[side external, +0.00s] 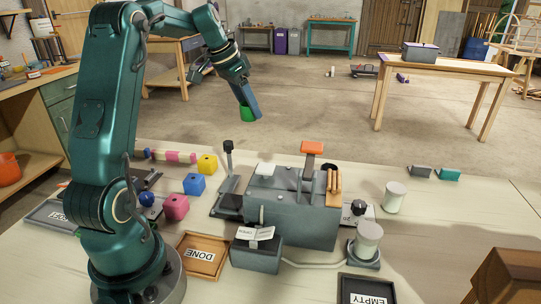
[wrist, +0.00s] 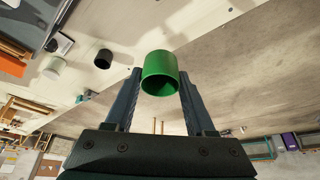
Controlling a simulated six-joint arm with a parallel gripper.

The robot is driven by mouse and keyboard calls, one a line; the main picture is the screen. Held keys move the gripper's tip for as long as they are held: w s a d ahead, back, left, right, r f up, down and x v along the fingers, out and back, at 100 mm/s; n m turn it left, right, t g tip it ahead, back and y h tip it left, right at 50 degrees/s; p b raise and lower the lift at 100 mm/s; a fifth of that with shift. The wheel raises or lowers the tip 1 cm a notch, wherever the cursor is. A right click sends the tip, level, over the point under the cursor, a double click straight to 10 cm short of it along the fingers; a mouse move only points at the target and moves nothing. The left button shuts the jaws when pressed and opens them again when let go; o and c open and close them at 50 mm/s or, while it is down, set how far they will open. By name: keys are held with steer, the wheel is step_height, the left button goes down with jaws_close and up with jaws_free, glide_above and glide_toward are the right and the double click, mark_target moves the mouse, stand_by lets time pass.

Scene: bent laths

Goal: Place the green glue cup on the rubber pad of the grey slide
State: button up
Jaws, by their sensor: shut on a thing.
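The green glue cup (side external: 247,114) is held in my gripper (side external: 246,106), high above the far side of the bench and clear of it. In the wrist view the cup (wrist: 160,72) sits between the two fingertips (wrist: 160,84), its open end facing the camera. The fingers are shut on its sides. A grey slide with a dark pad (side external: 229,203) seems to lie at the left of the grey machine (side external: 292,210), well below the cup; I cannot be sure this is the rubber pad.
A DONE tray (side external: 184,271) and an EMPTY tray (side external: 347,287) lie in front. An orange-topped lever (side external: 312,148) rises from the machine.

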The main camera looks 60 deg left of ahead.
steer(key=s+d+m+g+h, duration=0.45)
steer(key=s+d+m, duration=0.6)
steer(key=m, duration=0.55)
steer(key=shift+m+t+h, duration=0.25)
steer(key=shift+m+t, duration=0.05)
steer(key=shift+t, duration=0.05)
steer(key=f, duration=1.3)
steer(key=shift+s, duration=0.2)
steer(key=o, duration=1.3)
steer(key=shift+f, duration=0.1)
